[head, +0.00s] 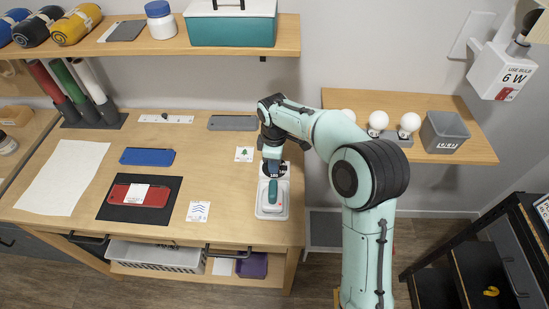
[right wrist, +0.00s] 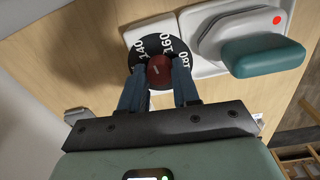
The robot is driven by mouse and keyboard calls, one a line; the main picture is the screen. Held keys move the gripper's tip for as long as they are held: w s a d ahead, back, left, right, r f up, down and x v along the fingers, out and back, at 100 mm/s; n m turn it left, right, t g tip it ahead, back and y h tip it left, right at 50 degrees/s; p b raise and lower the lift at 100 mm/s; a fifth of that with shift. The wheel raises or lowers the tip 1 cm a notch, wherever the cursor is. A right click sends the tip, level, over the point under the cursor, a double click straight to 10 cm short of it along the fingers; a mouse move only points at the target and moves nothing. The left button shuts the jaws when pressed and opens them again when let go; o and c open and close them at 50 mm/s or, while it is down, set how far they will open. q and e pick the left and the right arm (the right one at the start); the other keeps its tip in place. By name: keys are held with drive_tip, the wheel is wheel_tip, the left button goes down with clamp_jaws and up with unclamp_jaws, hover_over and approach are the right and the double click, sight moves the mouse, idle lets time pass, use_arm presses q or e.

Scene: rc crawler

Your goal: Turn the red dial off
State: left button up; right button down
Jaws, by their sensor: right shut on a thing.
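The red dial (right wrist: 160,70) is a small round knob in the middle of a black disc (right wrist: 143,55) with white figures, among them 140 and 160. The disc is on a white base beside the iron. My right gripper (right wrist: 158,76) has one finger on each side of the knob and is shut on it. In the head view the right gripper (head: 272,160) points down at the far end of the iron's white stand, hiding the knob; part of the black disc shows there. The dial's exact setting cannot be read. My left gripper is not in view.
A white iron with a teal handle (head: 273,190) lies close to the dial on its white stand (head: 262,212). A tree card (head: 244,154) is to the left. A red phone-like item (head: 140,195) lies on a black mat. The table's right edge is near.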

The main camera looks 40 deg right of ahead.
drive_tip(key=n+p, duration=0.1)
drive_tip(key=n, duration=0.3)
drive_tip(key=shift+r+n, duration=0.1)
drive_tip(key=shift+n, duration=0.2)
drive_tip(key=n+p, duration=0.1)
drive_tip(key=n, duration=0.2)
drive_tip(key=shift+d+n, duration=0.1)
drive_tip(key=shift+n, duration=0.3)
drive_tip(key=n+p, duration=0.1)
drive_tip(key=n, duration=0.3)
drive_tip(key=shift+p, duration=0.3)
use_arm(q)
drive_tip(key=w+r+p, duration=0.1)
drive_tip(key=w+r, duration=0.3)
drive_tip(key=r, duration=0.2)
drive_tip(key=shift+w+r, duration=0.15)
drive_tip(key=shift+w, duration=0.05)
use_arm(e)
drive_tip(key=shift+n+y, duration=0.3)
drive_tip(key=shift+n, duration=1.9)
drive_tip(key=c, duration=0.8)
unclamp_jaws()
